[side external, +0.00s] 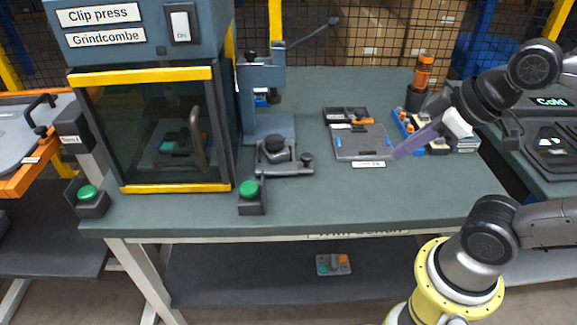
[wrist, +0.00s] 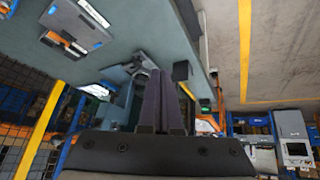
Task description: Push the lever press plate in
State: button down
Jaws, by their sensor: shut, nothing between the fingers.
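The lever press (side external: 262,95) is a blue column with a long lever sticking up to the right, at the middle of the bench. Its dark press plate (side external: 290,168), with a small knob at the right end, sits at the front foot of the press, with a round black piece (side external: 277,148) on it. My gripper (side external: 396,155) is to the right of the plate, clear of it, by a grey tray. Its purple fingers are together and empty, and they also show in the wrist view (wrist: 162,92).
The clip press cabinet (side external: 160,130) stands left, with green buttons (side external: 249,188) at the front. The grey tray (side external: 362,148) lies between the plate and my gripper's arm side.

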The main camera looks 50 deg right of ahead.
jog(key=w+a+r+n+t+y, duration=0.1)
jog(key=w+a+n+t, duration=0.15)
jog(key=w, duration=0.45)
jog(key=w+a+r+n+t+y, duration=0.1)
jog(key=w+a+r+n+t, duration=0.15)
jog(key=w, duration=0.45)
jog(key=shift+w+a+f+g+h, duration=0.1)
jog(key=shift+w+f+g+h, duration=0.55)
jog(key=shift+f, duration=2.55)
jog(key=shift+w+f+g+h, duration=0.55)
jog(key=shift+f+g, duration=0.2)
jog(key=shift+f, duration=2.45)
jog(key=shift+w+a+f+g+h, duration=0.1)
jog(key=shift+w+f+g+h, duration=0.5)
jog(key=shift+f, duration=2.6)
jog(key=x, duration=0.4)
jog(key=shift+w+f, duration=0.15)
jog(key=shift+f, duration=0.25)
jog(key=shift+w+d, duration=1.45)
jog(key=shift+w, duration=0.05)
